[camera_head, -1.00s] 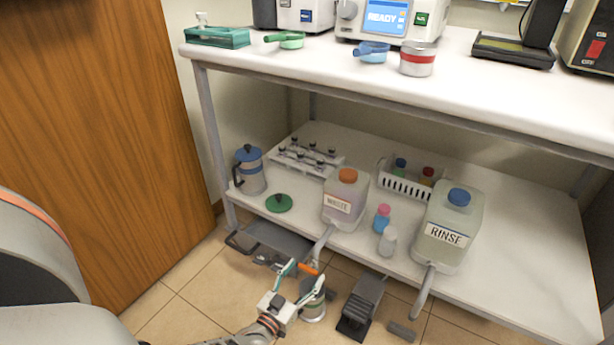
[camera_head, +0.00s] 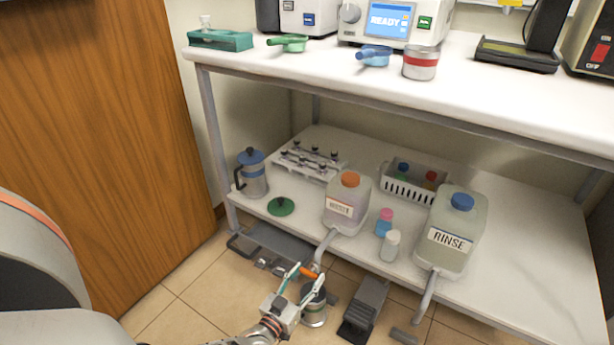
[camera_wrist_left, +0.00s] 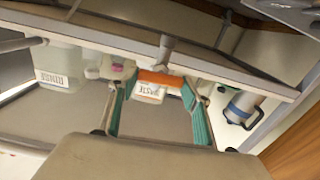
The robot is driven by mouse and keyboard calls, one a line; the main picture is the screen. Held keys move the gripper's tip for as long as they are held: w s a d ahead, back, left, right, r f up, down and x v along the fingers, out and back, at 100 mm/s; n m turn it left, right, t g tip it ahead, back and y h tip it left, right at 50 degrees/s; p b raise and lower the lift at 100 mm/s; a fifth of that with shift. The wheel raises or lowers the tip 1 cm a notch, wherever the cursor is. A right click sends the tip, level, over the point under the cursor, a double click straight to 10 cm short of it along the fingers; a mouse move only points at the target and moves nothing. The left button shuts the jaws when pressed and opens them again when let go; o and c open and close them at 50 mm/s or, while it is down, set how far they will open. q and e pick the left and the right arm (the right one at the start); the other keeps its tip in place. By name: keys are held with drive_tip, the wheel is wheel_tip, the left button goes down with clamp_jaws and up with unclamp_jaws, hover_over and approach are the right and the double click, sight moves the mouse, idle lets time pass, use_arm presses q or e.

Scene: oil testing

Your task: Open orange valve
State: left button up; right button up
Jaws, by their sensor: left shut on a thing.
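The orange valve handle (camera_head: 311,273) sits on the spout under the front of the waste container (camera_head: 346,203), near the lower shelf's front edge. My left gripper (camera_head: 303,275) is shut on the orange valve, with its teal fingers on either side. In the left wrist view the orange handle (camera_wrist_left: 160,78) lies crosswise between the fingers (camera_wrist_left: 152,88). The waste container shows behind it, with its label partly covered. My right gripper is not in view.
A silver can (camera_head: 314,308) stands on the floor by my left gripper. The rinse container (camera_head: 451,225) has its own spout to the right. A dark pedal-like object (camera_head: 364,309) and a grey tray (camera_head: 272,240) lie nearby, below the shelf.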

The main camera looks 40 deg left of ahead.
use_arm(q)
drive_tip(key=shift+s+f+n, duration=0.1)
drive_tip(key=shift+f+n, duration=0.05)
drive_tip(key=shift+n, duration=0.85)
drive_tip(key=shift+a+f+n+b, duration=0.1)
drive_tip(key=shift+n+b, duration=0.6)
drive_tip(key=shift+n, duration=3.1)
drive_tip(key=shift+a+f+n+b, duration=0.1)
drive_tip(key=shift+n+b, duration=0.6)
drive_tip(key=shift+n, duration=3.1)
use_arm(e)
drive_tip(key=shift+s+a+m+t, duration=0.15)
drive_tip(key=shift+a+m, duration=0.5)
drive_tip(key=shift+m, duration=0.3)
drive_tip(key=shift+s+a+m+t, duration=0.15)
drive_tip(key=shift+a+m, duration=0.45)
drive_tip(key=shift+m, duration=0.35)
use_arm(q)
drive_tip(key=shift+d, duration=0.1)
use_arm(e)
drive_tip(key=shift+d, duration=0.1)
use_arm(q)
drive_tip(key=o, duration=1.1)
drive_tip(key=shift+r, duration=0.1)
